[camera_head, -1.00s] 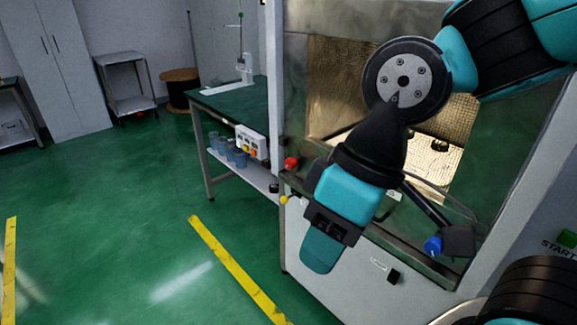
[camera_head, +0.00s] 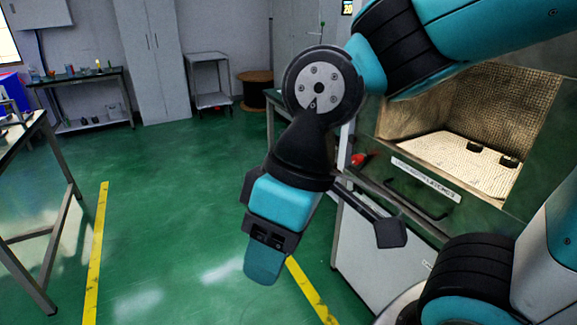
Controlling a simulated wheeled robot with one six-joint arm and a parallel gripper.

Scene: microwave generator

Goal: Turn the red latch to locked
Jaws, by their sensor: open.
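The red latch (camera_head: 358,160) is a small red knob at the left end of the machine's front ledge, below the lit chamber. My gripper (camera_head: 265,262) hangs in front of the machine and left of the latch in the picture, pointing down over the green floor. It is open and holds nothing that I can see; its fingertips are seen from behind and hard to make out. It is apart from the latch. The latch is small and its exact turn angle cannot be told. A white label (camera_head: 427,180) is on the ledge, right of the latch.
The machine's open chamber (camera_head: 470,125) has a mesh lining and a pale floor with dark blocks. Another table (camera_head: 28,135) is at the left. The floor between the yellow lines is clear.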

